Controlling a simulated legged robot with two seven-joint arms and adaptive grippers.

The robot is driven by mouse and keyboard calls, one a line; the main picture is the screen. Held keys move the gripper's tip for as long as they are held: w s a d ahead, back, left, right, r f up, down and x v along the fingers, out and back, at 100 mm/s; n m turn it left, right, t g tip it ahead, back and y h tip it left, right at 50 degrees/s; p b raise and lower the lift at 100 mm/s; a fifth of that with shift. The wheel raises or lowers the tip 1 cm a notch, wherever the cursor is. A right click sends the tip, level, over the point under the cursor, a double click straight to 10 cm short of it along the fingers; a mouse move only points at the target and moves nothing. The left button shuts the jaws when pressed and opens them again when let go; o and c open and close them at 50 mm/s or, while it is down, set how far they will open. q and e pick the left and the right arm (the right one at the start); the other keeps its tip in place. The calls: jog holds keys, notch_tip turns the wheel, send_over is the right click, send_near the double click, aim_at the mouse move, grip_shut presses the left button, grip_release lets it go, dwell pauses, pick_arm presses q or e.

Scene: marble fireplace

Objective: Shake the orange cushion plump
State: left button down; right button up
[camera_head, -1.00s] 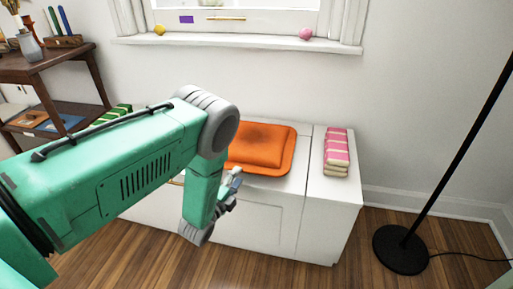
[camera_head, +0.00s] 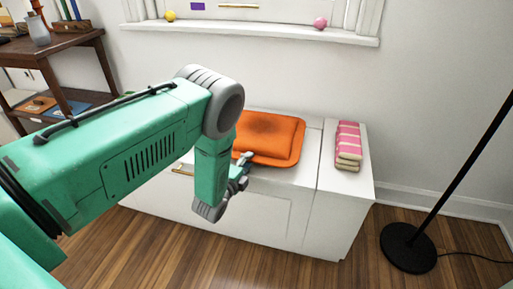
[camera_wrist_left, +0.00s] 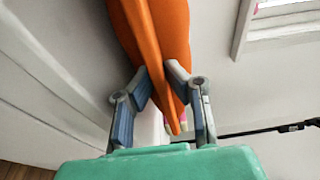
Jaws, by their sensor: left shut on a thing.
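The orange cushion (camera_head: 270,136) lies on top of the white bench (camera_head: 270,222), with its raised middle and flat rim showing. My left gripper (camera_head: 245,162) is at the cushion's front left edge, partly hidden by my own forearm. In the left wrist view the two fingers of my left gripper (camera_wrist_left: 158,92) are shut on the rim of the cushion (camera_wrist_left: 163,40), and the orange fabric runs between them. The cushion's left end is hidden behind my arm in the head view. My right gripper is out of view.
Folded pink striped cloths (camera_head: 347,147) lie at the bench's right end. A black floor lamp (camera_head: 408,247) stands to the right on the wooden floor. A windowsill (camera_head: 250,33) with small balls is behind. A brown shelf (camera_head: 62,62) stands at the left.

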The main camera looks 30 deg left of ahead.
pick_arm(q)
jog(key=r+p, duration=0.2)
jog(key=r, duration=0.3)
jog(key=r+p, duration=0.2)
jog(key=r, duration=0.3)
jog(key=shift+d+p, duration=0.2)
jog(key=shift+p, duration=0.1)
notch_tip(320, 180, up, 6)
jog(key=p, duration=0.4)
jog(key=shift+a+p, duration=0.1)
jog(key=shift+p, duration=0.25)
notch_tip(320, 180, up, 7)
jog(key=p, duration=0.6)
notch_tip(320, 180, down, 7)
jog(key=b, duration=0.5)
dwell(0.6)
